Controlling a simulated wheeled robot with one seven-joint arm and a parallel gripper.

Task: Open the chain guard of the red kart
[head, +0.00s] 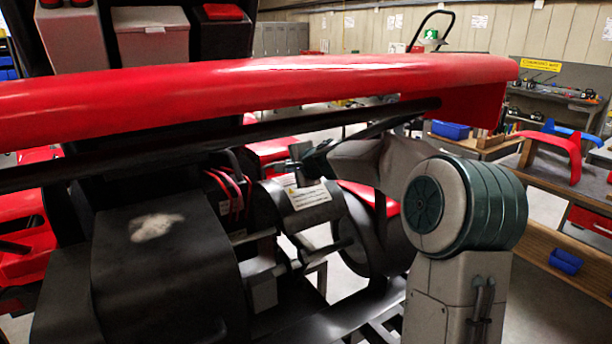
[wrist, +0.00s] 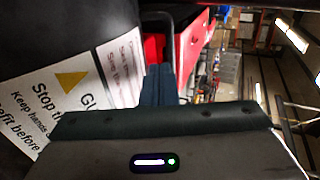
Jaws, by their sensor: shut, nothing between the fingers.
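The red kart's long red body panel (head: 250,88) crosses the head view. Below it, the chain guard (head: 318,212) is a dark curved cover with a white warning label (head: 309,196). In the wrist view that label (wrist: 75,92) fills the left side, with a yellow triangle and "Stop" and "Keep hands" readable. My gripper (head: 297,158) is just above the guard's top, close to the label; contact cannot be told. Its dark fingers are together and empty in the wrist view (wrist: 160,84). The guard looks closed; its hinge or catch is not clear.
A black rail (head: 220,135) runs under the red panel, above my gripper. Red cables (head: 232,192) and a dark engine cover (head: 155,265) lie left of the guard. Workbenches with parts (head: 470,140) stand at the right. Some open floor shows at right.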

